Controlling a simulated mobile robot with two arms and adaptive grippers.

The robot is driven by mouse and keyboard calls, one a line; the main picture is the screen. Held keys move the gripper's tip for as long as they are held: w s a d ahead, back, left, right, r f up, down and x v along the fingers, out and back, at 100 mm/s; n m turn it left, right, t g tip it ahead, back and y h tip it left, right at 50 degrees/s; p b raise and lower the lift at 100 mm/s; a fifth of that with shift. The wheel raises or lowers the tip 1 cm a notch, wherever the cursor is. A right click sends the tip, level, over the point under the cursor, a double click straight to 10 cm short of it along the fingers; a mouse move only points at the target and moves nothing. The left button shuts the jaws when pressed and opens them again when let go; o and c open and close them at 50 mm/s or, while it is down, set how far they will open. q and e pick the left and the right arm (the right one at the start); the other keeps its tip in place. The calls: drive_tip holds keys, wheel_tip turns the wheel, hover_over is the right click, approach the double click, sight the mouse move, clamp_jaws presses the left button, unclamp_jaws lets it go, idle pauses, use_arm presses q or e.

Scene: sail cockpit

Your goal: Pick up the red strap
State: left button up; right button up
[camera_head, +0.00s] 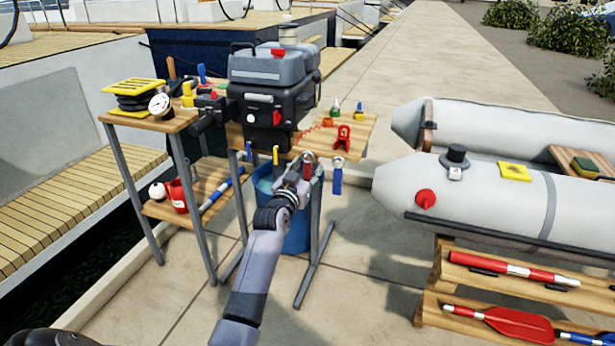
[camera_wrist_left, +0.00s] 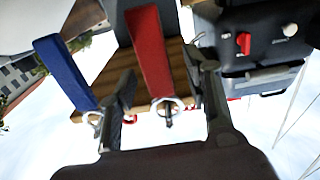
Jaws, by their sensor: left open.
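The red strap (camera_wrist_left: 150,52) hangs from the front edge of the wooden stand and ends in a metal ring (camera_wrist_left: 167,105). In the head view the red strap (camera_head: 308,159) is partly hidden by my left gripper (camera_head: 296,178). In the left wrist view my left gripper (camera_wrist_left: 166,80) is open, with one finger on each side of the red strap. I cannot tell whether either finger touches it. My right gripper is not in view.
A blue strap (camera_head: 337,178) hangs right of the red one, also seen in the wrist view (camera_wrist_left: 65,70). The outboard motor (camera_head: 270,100) stands on the stand (camera_head: 350,152). A blue bucket (camera_head: 297,238) is below. A grey inflatable boat (camera_head: 480,200) lies right.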

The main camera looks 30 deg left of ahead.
use_arm(q)
drive_tip(key=shift+w, duration=0.3)
drive_tip(key=shift+c, duration=0.4)
clamp_jaws()
